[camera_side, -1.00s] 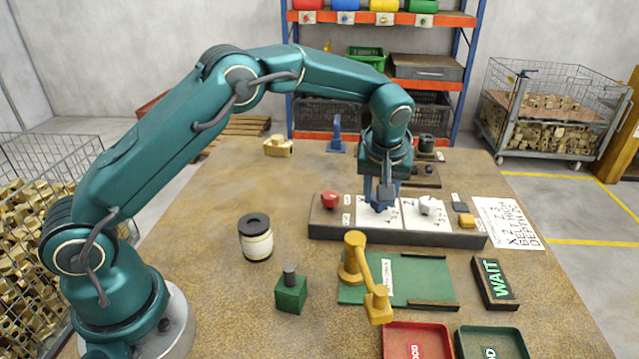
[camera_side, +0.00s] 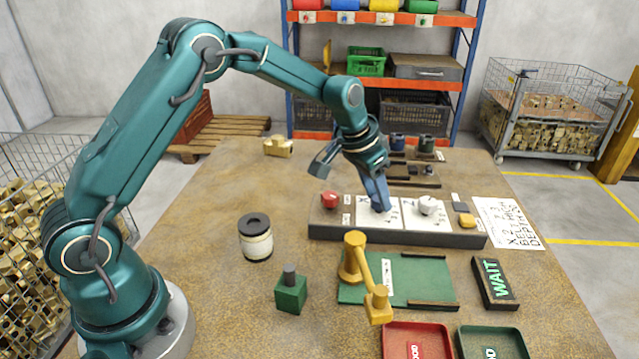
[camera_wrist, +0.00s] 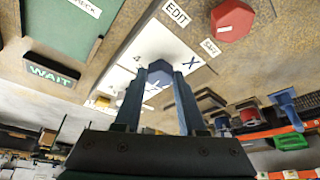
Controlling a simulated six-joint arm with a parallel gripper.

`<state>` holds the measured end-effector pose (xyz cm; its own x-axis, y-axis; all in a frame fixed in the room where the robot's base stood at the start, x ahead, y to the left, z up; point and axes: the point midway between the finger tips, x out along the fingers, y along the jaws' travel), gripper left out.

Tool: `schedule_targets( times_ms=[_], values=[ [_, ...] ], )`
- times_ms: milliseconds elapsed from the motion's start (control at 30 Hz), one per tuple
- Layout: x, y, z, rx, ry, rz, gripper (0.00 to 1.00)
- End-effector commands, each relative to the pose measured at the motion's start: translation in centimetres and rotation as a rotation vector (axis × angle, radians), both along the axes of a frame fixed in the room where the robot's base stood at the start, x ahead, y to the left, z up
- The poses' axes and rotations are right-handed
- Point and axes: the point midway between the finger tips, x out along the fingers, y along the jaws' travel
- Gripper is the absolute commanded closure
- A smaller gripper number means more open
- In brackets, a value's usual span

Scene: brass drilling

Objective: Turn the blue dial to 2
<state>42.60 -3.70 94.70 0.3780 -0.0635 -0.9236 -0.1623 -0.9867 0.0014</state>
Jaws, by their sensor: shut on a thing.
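The blue dial (camera_wrist: 159,68) sits on a white panel marked X (camera_wrist: 190,64), between the tips of my gripper (camera_wrist: 160,80) in the wrist view. My gripper is shut on the dial. In the side view my gripper (camera_side: 378,205) reaches down to the control box (camera_side: 330,232) from above, tilted, and its fingers mostly hide the dial. Numbers are printed on the panel around the dial, but I cannot read which one the dial points to.
On the same box are a red button (camera_side: 329,199), a white dial (camera_side: 428,204) and a yellow button (camera_side: 466,220). A yellow clamp arm (camera_side: 366,277) and green plate (camera_side: 425,277) lie in front. A WAIT sign (camera_side: 494,283) stands at right.

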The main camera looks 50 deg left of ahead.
Motion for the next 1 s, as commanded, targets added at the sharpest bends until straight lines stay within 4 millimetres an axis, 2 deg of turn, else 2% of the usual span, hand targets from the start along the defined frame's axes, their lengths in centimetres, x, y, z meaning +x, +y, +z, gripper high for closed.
schedule_targets(
  times_ms=[300,767,800,833,867,1000],
  values=[
    [-0.01,0.10,0.11,0.001,0.001,-0.088,1.00],
    [0.00,0.10,0.10,0.001,0.001,-0.099,1.00],
    [0.00,0.10,0.10,0.001,0.001,-0.099,0.45],
    [0.00,0.10,0.09,0.001,0.001,-0.099,0.33],
    [0.00,0.10,0.09,0.001,0.001,-0.099,0.30],
    [0.01,0.10,0.05,0.001,0.001,-0.099,0.30]
  ],
)
